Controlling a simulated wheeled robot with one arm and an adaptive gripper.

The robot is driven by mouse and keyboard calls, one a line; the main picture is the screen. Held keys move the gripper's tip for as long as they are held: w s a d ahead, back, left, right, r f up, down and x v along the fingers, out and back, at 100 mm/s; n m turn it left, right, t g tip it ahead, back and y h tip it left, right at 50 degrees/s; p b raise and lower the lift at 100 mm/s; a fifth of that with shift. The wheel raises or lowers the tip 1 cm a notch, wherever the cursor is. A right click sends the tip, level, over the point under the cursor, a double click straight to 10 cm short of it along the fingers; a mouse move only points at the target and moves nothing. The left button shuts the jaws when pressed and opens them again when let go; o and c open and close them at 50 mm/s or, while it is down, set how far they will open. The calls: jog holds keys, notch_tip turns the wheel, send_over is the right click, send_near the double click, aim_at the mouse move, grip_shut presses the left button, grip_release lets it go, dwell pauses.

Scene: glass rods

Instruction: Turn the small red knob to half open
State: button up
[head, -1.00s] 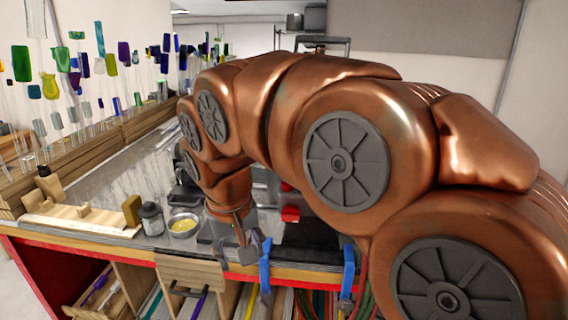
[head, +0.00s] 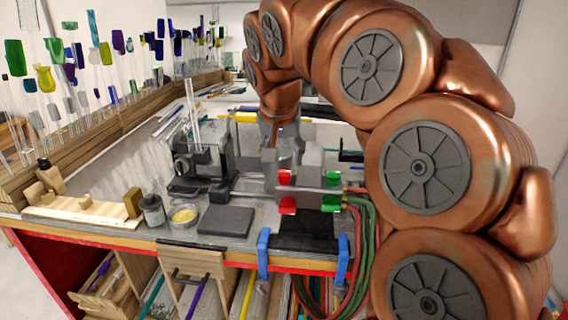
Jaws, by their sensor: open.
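Two red knobs show on the front of a grey torch-like burner (head: 310,185) at the bench's front. One is the upper red knob (head: 285,177) and the other is the lower red knob (head: 287,206). I cannot tell surely which is the small one, or how far either is turned. My gripper (head: 283,153) points down from the copper arm, above and behind the red knobs. It is open and apart from them as far as I can see. Its fingers are hard to separate from the grey burner parts around them.
An upper green knob (head: 333,178) and a lower green knob (head: 330,204) sit right of the red ones. Red and green hoses (head: 366,235) hang at the right. Blue clamps (head: 263,250) grip the bench edge.

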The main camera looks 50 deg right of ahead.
aim_at(284, 171)
jog(key=shift+p+x, duration=0.75)
jog(key=shift+x, duration=1.6)
grip_shut()
